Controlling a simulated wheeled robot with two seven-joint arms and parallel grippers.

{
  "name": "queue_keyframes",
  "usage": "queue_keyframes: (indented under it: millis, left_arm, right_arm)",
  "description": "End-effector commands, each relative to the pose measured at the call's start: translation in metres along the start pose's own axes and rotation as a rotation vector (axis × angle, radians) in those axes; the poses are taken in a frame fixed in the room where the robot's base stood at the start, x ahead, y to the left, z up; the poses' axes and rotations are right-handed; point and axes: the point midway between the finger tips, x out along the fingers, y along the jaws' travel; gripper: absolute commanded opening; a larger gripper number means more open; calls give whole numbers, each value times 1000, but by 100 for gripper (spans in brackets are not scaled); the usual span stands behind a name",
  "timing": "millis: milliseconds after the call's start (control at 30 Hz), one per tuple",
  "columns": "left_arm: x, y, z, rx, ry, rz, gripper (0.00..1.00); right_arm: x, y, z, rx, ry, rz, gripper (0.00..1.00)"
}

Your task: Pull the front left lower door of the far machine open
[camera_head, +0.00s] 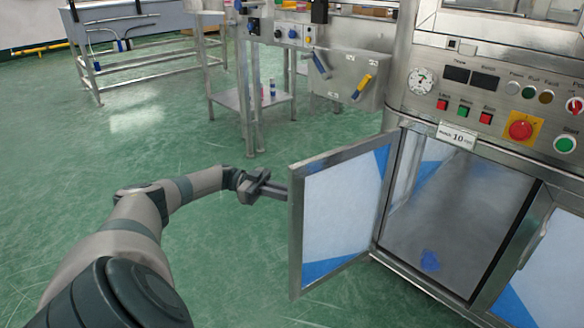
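The front left lower door (340,210) of the far machine stands swung wide open toward me, a metal frame with a white and blue panel. It hangs from the left side of the opening. My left gripper (282,191) reaches in from the left, and its fingers meet the door's free outer edge at about mid height. The fingertips are hidden at the door frame, so I cannot tell whether they hold it. My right gripper is out of view.
The machine's lower compartment (440,225) is open, with a small blue item (430,261) on its floor. A control panel (500,100) with a red emergency button sits above. A steel bench (240,100) stands behind.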

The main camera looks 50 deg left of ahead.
Motion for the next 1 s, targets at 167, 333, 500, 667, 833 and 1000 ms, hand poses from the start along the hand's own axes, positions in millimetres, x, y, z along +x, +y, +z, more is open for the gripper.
queue_keyframes:
  millis: [167, 333, 500, 667, 833, 1000]
  left_arm:
    - [1, -1, 0, -1, 1, -2, 0]
    - [1, -1, 0, -1, 0, -2, 0]
    - [1, -1, 0, 0, 0, -2, 20]
    - [1, -1, 0, 0, 0, -1, 30]
    - [1, -1, 0, -1, 0, -1, 30]
    - [2, 0, 0, -1, 0, 0, 30]
  right_arm:
    - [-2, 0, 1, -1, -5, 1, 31]
    - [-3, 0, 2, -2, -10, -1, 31]
    - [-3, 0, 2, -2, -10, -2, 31]
    - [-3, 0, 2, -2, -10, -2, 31]
    - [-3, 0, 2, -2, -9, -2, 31]
    - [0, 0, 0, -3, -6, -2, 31]
